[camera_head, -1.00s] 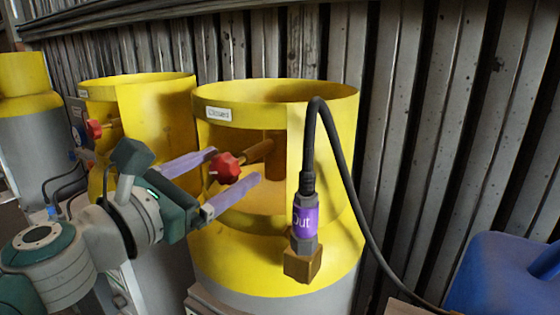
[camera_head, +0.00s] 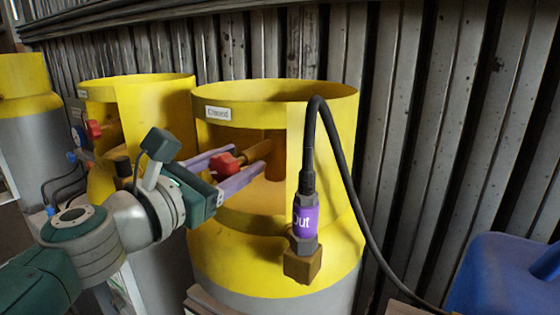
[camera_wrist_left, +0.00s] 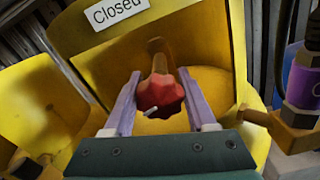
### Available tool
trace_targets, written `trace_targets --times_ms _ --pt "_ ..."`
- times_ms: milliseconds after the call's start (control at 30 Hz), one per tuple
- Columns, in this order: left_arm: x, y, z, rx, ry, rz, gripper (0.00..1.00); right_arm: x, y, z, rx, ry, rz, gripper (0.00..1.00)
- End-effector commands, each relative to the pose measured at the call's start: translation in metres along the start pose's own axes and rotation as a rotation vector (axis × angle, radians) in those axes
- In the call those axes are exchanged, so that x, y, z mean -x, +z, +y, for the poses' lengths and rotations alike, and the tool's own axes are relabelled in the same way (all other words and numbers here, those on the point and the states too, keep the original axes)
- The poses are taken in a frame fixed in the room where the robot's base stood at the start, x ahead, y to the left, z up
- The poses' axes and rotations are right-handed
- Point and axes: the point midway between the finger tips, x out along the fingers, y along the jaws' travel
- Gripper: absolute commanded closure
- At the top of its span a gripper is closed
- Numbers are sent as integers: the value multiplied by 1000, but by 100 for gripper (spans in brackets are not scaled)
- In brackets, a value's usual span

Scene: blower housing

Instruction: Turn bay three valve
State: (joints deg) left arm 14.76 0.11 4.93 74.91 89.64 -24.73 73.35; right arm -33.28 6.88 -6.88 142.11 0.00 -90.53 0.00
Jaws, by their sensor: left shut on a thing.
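The red valve knob (camera_head: 224,165) sits on a brass stem inside the opening of the nearest yellow cylinder collar (camera_head: 230,120). It also shows in the left wrist view (camera_wrist_left: 160,94), with a small white mark on it. My left gripper (camera_head: 240,165) is shut on the red knob, with one purple finger on each side of it. A label reading "Closed" (camera_head: 218,112) is on the collar above the opening; it shows larger in the left wrist view (camera_wrist_left: 116,11). My right gripper is not in view.
A black hose with a purple "Out" fitting (camera_head: 305,220) hangs in front of the collar, right of the opening. Another yellow cylinder with a red knob (camera_head: 94,129) stands to the left. A blue container (camera_head: 505,275) is at lower right. A corrugated wall (camera_head: 440,130) stands behind.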

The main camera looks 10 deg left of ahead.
Motion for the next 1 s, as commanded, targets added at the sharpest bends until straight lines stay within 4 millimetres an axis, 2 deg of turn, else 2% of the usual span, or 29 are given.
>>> trace_targets --times_ms 33,300,333,667,1000 --pt "0 0 0 0 0 0 67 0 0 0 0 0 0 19" --pt "0 0 0 0 0 0 98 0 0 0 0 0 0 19" --pt "0 0 0 0 0 0 99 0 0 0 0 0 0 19" --pt "0 -1 0 -55 -1 0 99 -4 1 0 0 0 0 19" --pt "0 -2 -1 -300 -1 -1 99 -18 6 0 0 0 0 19"
